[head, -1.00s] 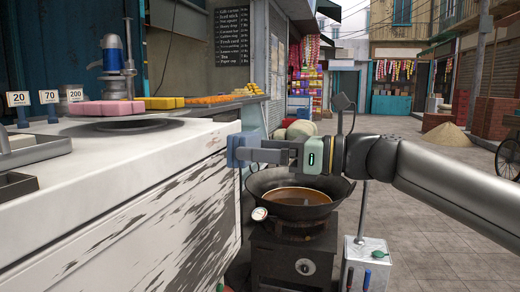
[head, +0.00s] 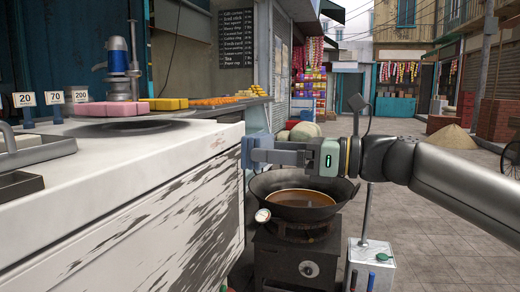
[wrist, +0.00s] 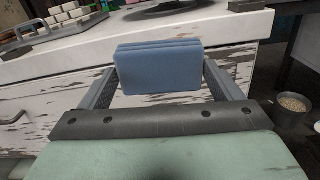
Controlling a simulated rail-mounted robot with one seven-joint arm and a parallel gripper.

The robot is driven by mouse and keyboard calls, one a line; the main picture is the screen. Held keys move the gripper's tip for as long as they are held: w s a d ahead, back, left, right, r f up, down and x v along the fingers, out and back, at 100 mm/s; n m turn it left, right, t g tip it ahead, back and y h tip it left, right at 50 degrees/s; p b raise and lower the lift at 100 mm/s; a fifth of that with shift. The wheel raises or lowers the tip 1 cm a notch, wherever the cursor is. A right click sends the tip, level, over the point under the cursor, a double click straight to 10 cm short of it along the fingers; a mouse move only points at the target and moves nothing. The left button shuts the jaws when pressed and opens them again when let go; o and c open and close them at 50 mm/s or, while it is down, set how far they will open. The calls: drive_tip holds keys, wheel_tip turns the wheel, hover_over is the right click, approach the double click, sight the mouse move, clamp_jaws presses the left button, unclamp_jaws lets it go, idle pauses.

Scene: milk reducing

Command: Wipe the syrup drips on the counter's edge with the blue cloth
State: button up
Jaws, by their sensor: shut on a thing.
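The blue cloth (head: 247,152) is a folded pad held in my gripper (wrist: 158,82). In the wrist view the cloth (wrist: 158,66) sits upright between the two fingers, which are shut on it. In the head view my gripper points left, with the cloth beside the right end of the white counter (head: 120,170), just below its top. I cannot tell whether the cloth touches the counter. Faint reddish-brown marks (head: 218,143) show on the counter's edge, left of the cloth. Part of the edge behind the cloth is hidden.
A wok of brown liquid (head: 300,198) stands on a dark stove (head: 297,258) below my gripper. A dial thermometer (head: 262,215) is at its rim. Pink blocks (head: 105,108) and a metal tray (head: 35,150) are on the counter. A metal pail (wrist: 291,110) stands right in the wrist view.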

drive_tip(key=shift+b+x, duration=0.6)
drive_tip(key=shift+x, duration=2.55)
drive_tip(key=shift+x, duration=0.95)
